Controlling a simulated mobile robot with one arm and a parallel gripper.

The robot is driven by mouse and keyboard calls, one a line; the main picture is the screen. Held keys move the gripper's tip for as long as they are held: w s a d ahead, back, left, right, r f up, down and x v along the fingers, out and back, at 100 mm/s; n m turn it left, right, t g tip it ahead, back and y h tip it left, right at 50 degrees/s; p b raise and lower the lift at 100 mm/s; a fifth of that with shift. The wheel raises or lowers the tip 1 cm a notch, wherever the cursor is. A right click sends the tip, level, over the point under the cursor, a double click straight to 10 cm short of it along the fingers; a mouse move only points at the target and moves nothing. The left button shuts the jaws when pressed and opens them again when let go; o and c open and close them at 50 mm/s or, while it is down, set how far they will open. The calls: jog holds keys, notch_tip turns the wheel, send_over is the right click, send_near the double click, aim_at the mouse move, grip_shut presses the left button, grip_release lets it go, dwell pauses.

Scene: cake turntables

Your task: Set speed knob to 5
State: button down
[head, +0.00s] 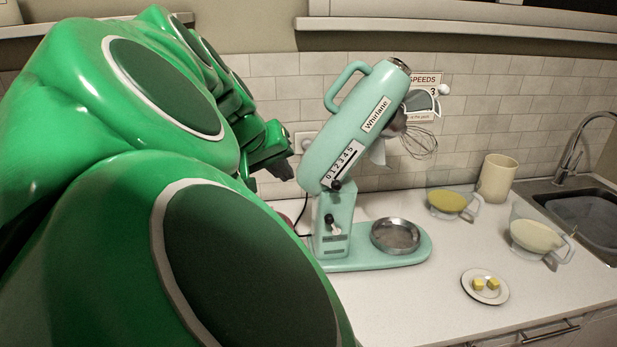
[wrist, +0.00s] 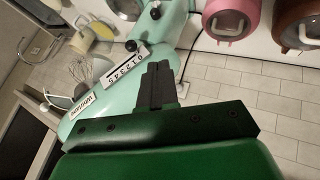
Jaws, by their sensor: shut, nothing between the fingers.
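The mint-green stand mixer (head: 350,125) has its head tilted up. A white scale strip (head: 343,165) with the numbers 0 to 5 lies along its side. The black speed knob (head: 336,185) sits by the 0 end of the strip; in the wrist view the knob (wrist: 131,45) also shows at the 0 end. A second black knob (head: 330,219) is on the mixer's column. My gripper (head: 280,170) is left of the mixer head, partly hidden behind my green arm. In the wrist view the gripper fingers (wrist: 157,72) are shut and empty, apart from the knob.
A metal bowl (head: 396,236) stands on the mixer's base. To the right are two bowls, a cream container (head: 497,177), a plate with yellow cubes (head: 470,292) and the sink (head: 585,210). Pink (wrist: 232,18) and brown appliances stand nearby in the wrist view.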

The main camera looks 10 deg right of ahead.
dwell(0.4)
jog(key=shift+w+d+f, duration=0.8)
jog(key=shift+d+f, duration=0.35)
jog(key=shift+d, duration=0.25)
jog(key=shift+w+d+f, duration=0.85)
jog(key=shift+d+f, duration=0.35)
jog(key=shift+d, duration=0.25)
jog(key=shift+w+d+f, duration=0.8)
jog(key=shift+d+f, duration=0.35)
jog(key=shift+d, duration=0.25)
notch_tip(320, 180, up, 7)
send_over(335, 183)
jog(key=s+d, duration=0.1)
jog(key=d, duration=0.1)
jog(key=shift+s+a, duration=0.1)
